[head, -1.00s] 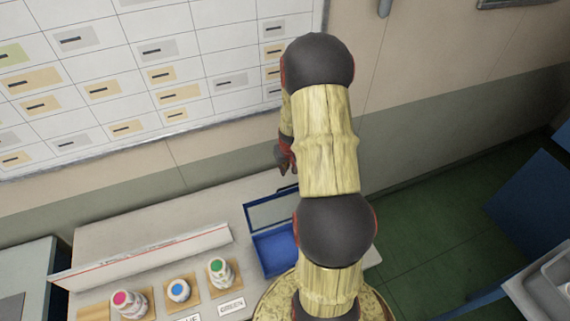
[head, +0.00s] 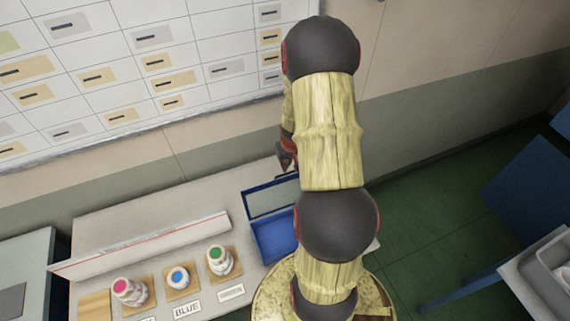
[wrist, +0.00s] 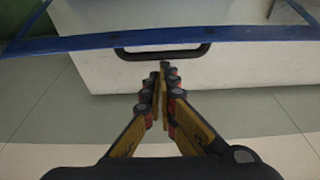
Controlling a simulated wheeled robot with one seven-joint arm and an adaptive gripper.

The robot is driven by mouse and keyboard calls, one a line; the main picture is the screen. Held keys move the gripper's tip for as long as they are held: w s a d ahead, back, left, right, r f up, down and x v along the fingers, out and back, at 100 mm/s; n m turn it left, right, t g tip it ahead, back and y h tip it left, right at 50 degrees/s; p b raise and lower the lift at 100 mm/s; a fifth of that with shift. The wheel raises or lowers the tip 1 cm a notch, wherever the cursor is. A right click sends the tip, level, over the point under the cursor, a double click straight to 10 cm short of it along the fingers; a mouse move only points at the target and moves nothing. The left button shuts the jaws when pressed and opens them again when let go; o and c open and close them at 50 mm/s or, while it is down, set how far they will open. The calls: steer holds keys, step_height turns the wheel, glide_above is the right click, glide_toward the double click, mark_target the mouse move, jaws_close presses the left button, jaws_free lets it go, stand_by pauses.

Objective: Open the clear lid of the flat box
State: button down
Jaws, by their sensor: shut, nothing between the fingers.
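The flat box (head: 271,242) is blue and sits on the pale table, partly hidden behind my arm in the head view. Its clear lid (head: 270,203) has a blue frame and stands raised at the box's back side. In the wrist view the lid's blue frame (wrist: 70,43) crosses the top, with a dark handle (wrist: 190,54) on it. My gripper (wrist: 163,72) is shut and empty, its fingertips just below the handle in the picture. I cannot tell whether they touch it. In the head view my gripper (head: 286,160) shows only partly beside my arm, by the lid's top edge.
A wall with drawer-like panels (head: 120,75) rises behind the table.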

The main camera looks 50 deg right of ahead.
steer(key=shift+s+a+r+b, duration=0.25)
steer(key=shift+s+a+b, duration=0.05)
steer(key=shift+s, duration=0.25)
steer(key=shift+s+a+r+b, duration=0.25)
steer(key=shift+s+a+b, duration=0.1)
steer(key=shift+s, duration=0.15)
steer(key=shift+s+a+r+b, duration=0.25)
steer(key=shift+s+b, duration=0.05)
steer(key=shift+s, duration=0.25)
steer(key=v, duration=1.2)
steer(key=shift+a, duration=0.1)
